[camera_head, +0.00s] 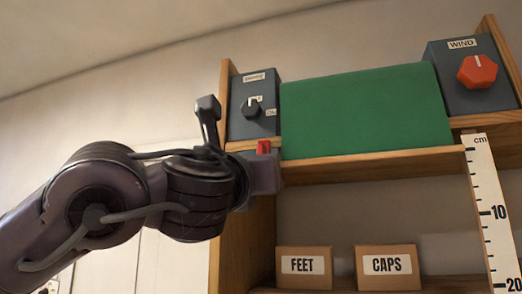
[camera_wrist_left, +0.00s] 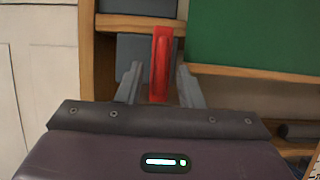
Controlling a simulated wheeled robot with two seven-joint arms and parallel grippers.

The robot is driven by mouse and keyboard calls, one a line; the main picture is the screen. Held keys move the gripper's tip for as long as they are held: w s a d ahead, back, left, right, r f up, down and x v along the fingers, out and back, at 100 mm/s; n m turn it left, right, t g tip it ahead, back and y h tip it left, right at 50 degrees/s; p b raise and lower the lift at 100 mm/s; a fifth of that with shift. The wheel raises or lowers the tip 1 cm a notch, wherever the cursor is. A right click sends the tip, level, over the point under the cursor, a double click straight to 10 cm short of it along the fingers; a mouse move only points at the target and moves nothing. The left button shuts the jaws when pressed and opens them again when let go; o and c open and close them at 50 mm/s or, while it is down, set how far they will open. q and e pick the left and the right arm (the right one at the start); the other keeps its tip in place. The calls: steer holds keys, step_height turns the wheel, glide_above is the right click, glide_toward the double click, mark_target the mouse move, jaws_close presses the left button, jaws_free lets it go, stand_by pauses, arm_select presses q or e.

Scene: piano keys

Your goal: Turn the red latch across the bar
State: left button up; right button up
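The red latch (camera_wrist_left: 161,62) stands upright in the left wrist view, in front of the wooden shelf edge. It lies between the two grey fingers of my left gripper (camera_wrist_left: 159,70), with a gap on each side, so the gripper is open around it. In the head view only a small red piece of the latch (camera_head: 263,147) shows above my left gripper (camera_head: 264,168), at the left end of the shelf. The wrist and gripper hide the rest. I cannot make out a separate bar. My right gripper is in neither view.
A green panel (camera_head: 365,112) stands between a grey box with a black knob (camera_head: 252,107) and a grey WIND box with a red knob (camera_head: 477,71). Below are FEET (camera_head: 304,267) and CAPS (camera_head: 388,267) boxes. A ruler (camera_head: 490,215) hangs at right.

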arm_select(q)
steer(key=shift+p+x, duration=0.6)
steer(key=shift+x, duration=0.65)
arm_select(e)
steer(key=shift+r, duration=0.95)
arm_select(q)
jaws_close()
